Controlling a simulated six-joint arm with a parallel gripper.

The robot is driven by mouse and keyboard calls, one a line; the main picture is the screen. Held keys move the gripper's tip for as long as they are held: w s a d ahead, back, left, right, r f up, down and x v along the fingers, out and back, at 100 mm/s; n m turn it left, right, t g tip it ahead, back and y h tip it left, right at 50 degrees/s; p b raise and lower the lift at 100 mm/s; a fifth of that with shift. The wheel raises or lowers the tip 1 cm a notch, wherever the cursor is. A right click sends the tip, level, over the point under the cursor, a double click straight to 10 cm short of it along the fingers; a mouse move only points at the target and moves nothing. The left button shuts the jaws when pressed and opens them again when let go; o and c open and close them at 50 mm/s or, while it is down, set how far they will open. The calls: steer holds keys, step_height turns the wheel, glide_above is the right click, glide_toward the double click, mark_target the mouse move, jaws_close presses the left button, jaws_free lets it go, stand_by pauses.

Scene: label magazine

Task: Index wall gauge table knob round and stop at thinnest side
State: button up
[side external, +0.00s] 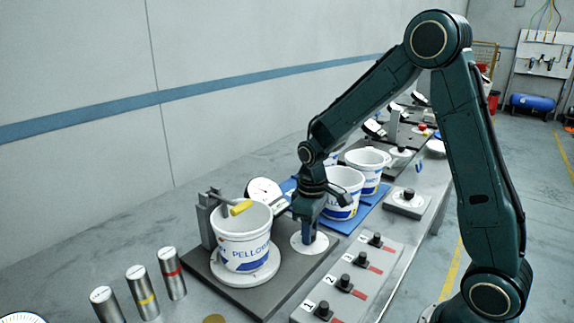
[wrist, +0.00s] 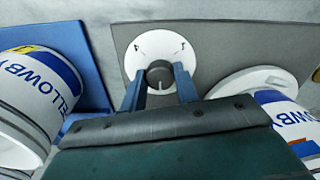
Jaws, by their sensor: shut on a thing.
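The wall gauge table holds a white bucket (side external: 243,240) with blue lettering on a round white turntable (side external: 215,271). A grey post with a yellow-handled arm (side external: 240,208) reaches over the bucket's rim. A round white dial gauge (side external: 263,191) stands behind it; its reading is too small to tell. The dark index knob (wrist: 160,74) sits on a white marked disc (wrist: 141,48) in the wrist view. My gripper (wrist: 160,84) is shut on the knob, one blue finger on each side. In the side view my gripper (side external: 308,235) points down at the disc and hides the knob.
More white buckets (side external: 343,190) stand on a blue mat (side external: 345,224) behind my gripper. A grey panel of numbered knobs (side external: 350,275) lies at the front right. Several metal cylinders with coloured bands (side external: 171,272) stand at the front left.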

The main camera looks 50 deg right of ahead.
steer(key=m, duration=0.4)
steer(key=shift+m, duration=0.4)
steer(key=m, duration=0.4)
steer(key=o, duration=1)
steer(key=shift+r, duration=0.1)
step_height(320, 180, up, 14)
steer(key=shift+f, duration=0.15)
stand_by(0.5)
